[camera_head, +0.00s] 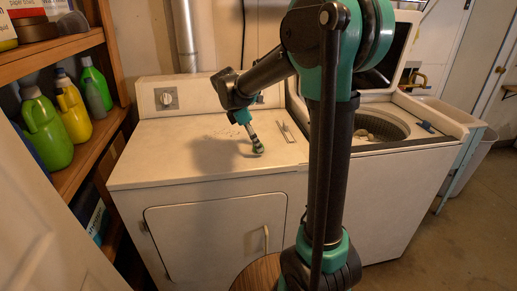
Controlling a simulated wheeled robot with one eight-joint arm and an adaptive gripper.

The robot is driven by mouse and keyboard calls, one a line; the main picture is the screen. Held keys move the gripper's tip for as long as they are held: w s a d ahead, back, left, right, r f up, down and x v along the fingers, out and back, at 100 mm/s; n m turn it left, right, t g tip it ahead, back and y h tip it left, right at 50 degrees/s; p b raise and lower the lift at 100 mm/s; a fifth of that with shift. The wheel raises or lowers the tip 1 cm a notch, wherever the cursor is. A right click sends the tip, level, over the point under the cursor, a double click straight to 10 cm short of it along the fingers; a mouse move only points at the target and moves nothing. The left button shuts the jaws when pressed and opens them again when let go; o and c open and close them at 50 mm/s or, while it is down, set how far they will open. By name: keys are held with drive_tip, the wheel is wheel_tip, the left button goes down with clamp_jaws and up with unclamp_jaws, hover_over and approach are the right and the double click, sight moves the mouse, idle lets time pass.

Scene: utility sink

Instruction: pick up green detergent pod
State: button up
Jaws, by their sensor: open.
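A small green and dark rounded thing (258,148), which looks like the green detergent pod, is on the white dryer top (165,150). My gripper (254,139) reaches down from the upper left, with its tip right at the pod. The fingers are open but small in the picture and partly overlap the pod. I cannot tell whether they touch it or stand around it.
A small pale slim object (287,132) lies right of my gripper on the dryer. An open washer (400,165) adjoins on the right. A wooden shelf (85,165) with green and yellow bottles (74,112) stands left. The dryer top's left side is clear.

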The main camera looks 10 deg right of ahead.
drive_tip(key=shift+x, duration=0.85)
drive_tip(key=shift+c, duration=0.2)
drive_tip(key=c, duration=1)
drive_tip(key=shift+r, duration=0.2)
